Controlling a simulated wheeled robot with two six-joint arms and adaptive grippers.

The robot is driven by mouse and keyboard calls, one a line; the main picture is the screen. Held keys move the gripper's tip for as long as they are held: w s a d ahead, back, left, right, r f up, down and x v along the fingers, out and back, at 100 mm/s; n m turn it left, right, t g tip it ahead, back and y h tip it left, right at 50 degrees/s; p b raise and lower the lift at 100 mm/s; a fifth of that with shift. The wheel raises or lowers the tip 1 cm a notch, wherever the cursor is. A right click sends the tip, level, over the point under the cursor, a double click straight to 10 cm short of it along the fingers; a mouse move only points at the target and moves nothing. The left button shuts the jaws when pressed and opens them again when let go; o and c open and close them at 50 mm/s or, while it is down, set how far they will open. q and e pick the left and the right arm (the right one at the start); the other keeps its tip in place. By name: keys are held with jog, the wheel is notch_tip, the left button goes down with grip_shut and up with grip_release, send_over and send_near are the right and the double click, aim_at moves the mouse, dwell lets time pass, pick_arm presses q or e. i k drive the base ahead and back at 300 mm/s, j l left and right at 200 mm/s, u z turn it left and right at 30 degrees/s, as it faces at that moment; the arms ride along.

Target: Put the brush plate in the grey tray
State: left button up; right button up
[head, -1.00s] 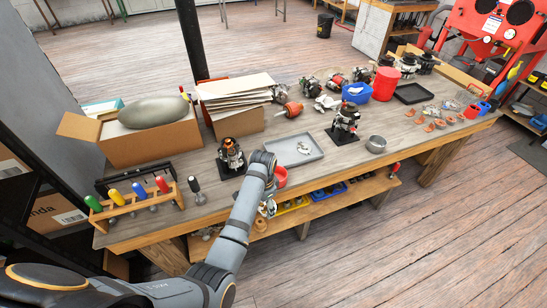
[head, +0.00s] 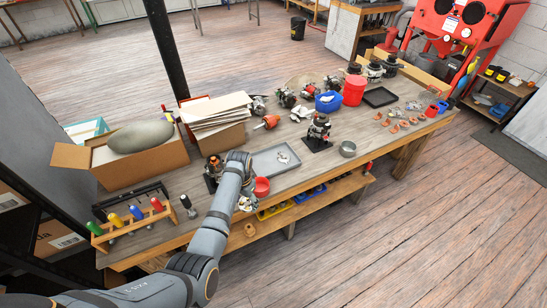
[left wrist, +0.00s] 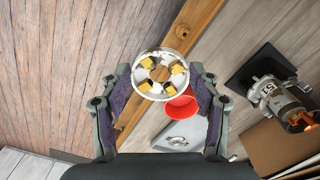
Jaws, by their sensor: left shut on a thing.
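The brush plate (left wrist: 145,86) is a round, pale metal ring with several yellow blocks, seen in the left wrist view. My left gripper (left wrist: 162,78) is shut on it, one finger on each side. In the head view my left gripper (head: 246,196) is at the bench's front edge, partly hidden by my arm. The grey tray (head: 262,167) is flat and lies on the bench, just beyond and right of my wrist, with small pale parts in it. It also shows partly in the left wrist view (left wrist: 198,132), behind the red cup. My right gripper is not in view.
A red cup (head: 262,187) stands between my left gripper and the tray. An alternator on a black stand (head: 318,133) is right of the tray; another assembly (head: 214,168) stands left. A screwdriver rack (head: 130,226) is at the bench's left end. A grey bowl (head: 348,149) is further right.

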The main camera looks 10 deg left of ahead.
aim_at(262, 166)
jog(key=i, duration=1.1)
